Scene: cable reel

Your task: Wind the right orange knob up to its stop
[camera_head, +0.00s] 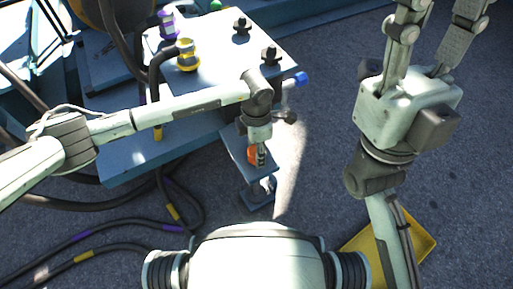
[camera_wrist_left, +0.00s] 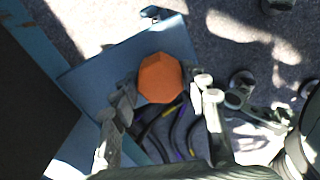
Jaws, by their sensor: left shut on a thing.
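One orange knob (camera_head: 252,154) shows on a small blue bracket (camera_head: 258,192) at the near edge of the bench. My left gripper (camera_head: 261,157) points down over it and hides part of it. In the left wrist view the knob (camera_wrist_left: 160,78) is a faceted orange block between the two fingers of my left gripper (camera_wrist_left: 166,92), which is shut on it. Whether it is at its stop cannot be seen. My right gripper (camera_head: 440,22) is at the upper right, away from the knob, with its fingers spread and empty; their tips reach the picture's top edge.
A pale-topped bench (camera_head: 215,55) carries black knobs, a yellow-collared connector (camera_head: 187,56) and a purple one (camera_head: 167,24). A blue-tipped part (camera_head: 300,79) sticks out at its right. Dark cables (camera_head: 185,205) lie on the floor. A yellow tray (camera_head: 420,241) sits at lower right.

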